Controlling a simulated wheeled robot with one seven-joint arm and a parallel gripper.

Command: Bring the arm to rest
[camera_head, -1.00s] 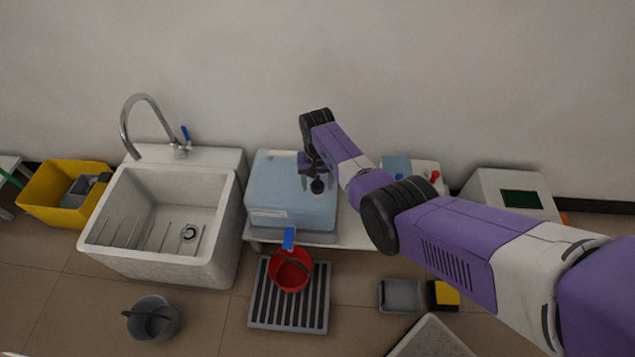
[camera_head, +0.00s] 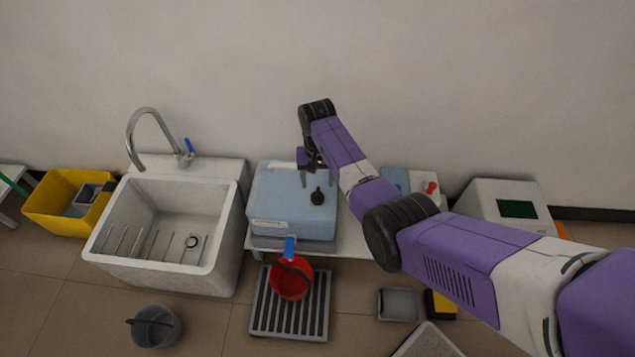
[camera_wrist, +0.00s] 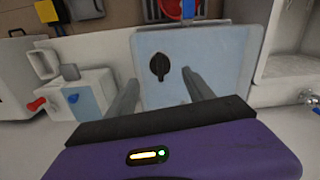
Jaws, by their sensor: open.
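My purple and white arm (camera_head: 450,245) reaches in from the right of the head view. My gripper (camera_head: 316,182) is over the light blue box (camera_head: 275,205), close to a black knob (camera_head: 317,197) on the box's top. In the wrist view my gripper (camera_wrist: 160,78) has its two fingers spread wide, with nothing between them. The black knob (camera_wrist: 160,67) shows in the gap between the fingers, and the fingers appear clear of it.
A white sink (camera_head: 215,255) with a tap stands left of the box. A red bucket (camera_head: 288,282) hangs in front, over a slatted grate (camera_head: 262,320). A grey bucket (camera_head: 152,327) stands on the floor. A white device (camera_head: 480,195) stands right, behind my arm.

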